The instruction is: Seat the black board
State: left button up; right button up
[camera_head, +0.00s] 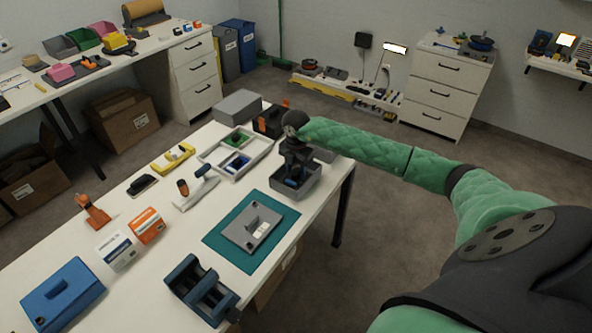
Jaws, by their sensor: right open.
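My right arm comes in from the right, and its dark gripper (293,172) points down over a small grey bin (311,187) at the table's right edge. The gripper is open. Blue and dark parts show in the bin beneath it, partly hidden by the gripper. I cannot make out a black board for certain. A grey fixture (241,233) with a raised block and a small pale piece lies on a teal mat (222,246). A pale divided tray (206,157) holds a green board (238,139) and a blue board (236,162). My left gripper is not in view.
A blue case (63,293), small boxes (147,226), a white-handled tool (198,187) and a yellow tool (172,157) lie left. A grey box (237,105) stands at the back.

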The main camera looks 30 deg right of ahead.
notch_tip(320, 180, up, 7)
jog(key=shift+f+b, duration=0.2)
jog(key=shift+b, duration=1)
jog(key=shift+r, duration=0.5)
